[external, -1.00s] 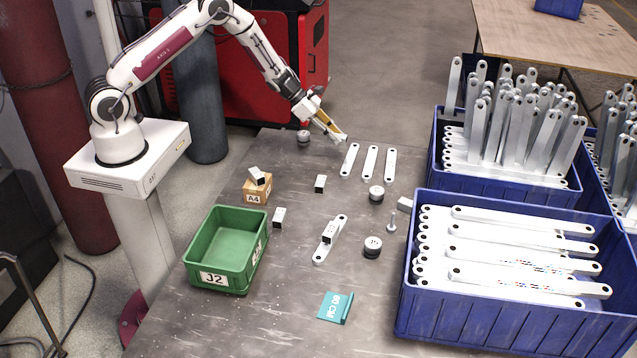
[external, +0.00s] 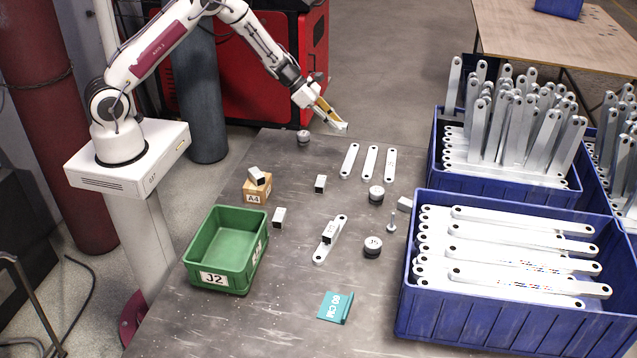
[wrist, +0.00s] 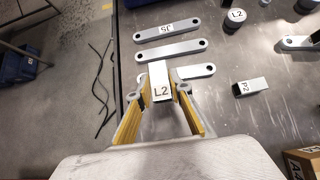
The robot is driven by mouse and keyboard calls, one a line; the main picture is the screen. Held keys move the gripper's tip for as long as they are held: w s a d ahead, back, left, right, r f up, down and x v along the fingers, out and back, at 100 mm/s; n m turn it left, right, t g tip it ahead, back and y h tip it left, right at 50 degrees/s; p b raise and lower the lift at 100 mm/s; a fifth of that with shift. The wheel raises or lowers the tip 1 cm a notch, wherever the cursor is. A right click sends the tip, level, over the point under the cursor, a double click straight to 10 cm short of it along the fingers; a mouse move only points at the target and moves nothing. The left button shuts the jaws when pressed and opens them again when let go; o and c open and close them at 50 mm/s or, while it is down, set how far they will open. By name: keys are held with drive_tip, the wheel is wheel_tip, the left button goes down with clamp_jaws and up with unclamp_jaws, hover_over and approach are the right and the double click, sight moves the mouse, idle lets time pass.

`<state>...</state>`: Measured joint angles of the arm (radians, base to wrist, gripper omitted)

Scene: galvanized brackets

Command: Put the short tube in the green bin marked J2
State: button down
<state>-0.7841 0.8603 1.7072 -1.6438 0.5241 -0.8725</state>
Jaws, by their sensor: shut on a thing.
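My gripper (external: 338,124) is shut on a short square tube marked L2 (wrist: 160,90), which sits between the yellow-sided fingers in the wrist view. It is held above the far end of the table, near the flat brackets. The green bin marked J2 (external: 214,279) stands upright and empty at the table's left edge, well to the left of and nearer the camera than my gripper. Other short tubes lie on the table: one marked P2 (wrist: 251,87), seen also in the external view (external: 320,183), and another (external: 279,217) beside the bin.
A tube (external: 257,175) rests on the wooden A4 block (external: 256,190). Another tube (external: 329,233) lies on a flat bracket (external: 320,256). Round weights (external: 373,247), a bolt (external: 391,223) and a teal card (external: 335,307) are about. Blue crates (external: 480,319) of brackets fill the right.

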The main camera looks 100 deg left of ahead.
drive_tip(key=shift+w+d, duration=0.1)
idle(0.3)
drive_tip(key=w+d+r+m+g+h, duration=0.1)
drive_tip(key=w+d+m+h, duration=0.2)
drive_tip(key=d, duration=1.3)
drive_tip(key=w+d+r+m+g+h, duration=0.15)
drive_tip(key=d+m, duration=0.25)
drive_tip(key=d, duration=1.2)
drive_tip(key=m+g+h, duration=0.5)
drive_tip(key=m+g, duration=0.2)
drive_tip(key=m, duration=0.4)
hover_over(232, 255)
drive_tip(key=shift+f+t+y, duration=0.25)
drive_tip(key=shift+f, duration=0.05)
drive_tip(key=shift+f, duration=0.1)
drive_tip(key=shift+f, duration=2.85)
drive_tip(key=shift+f, duration=0.1)
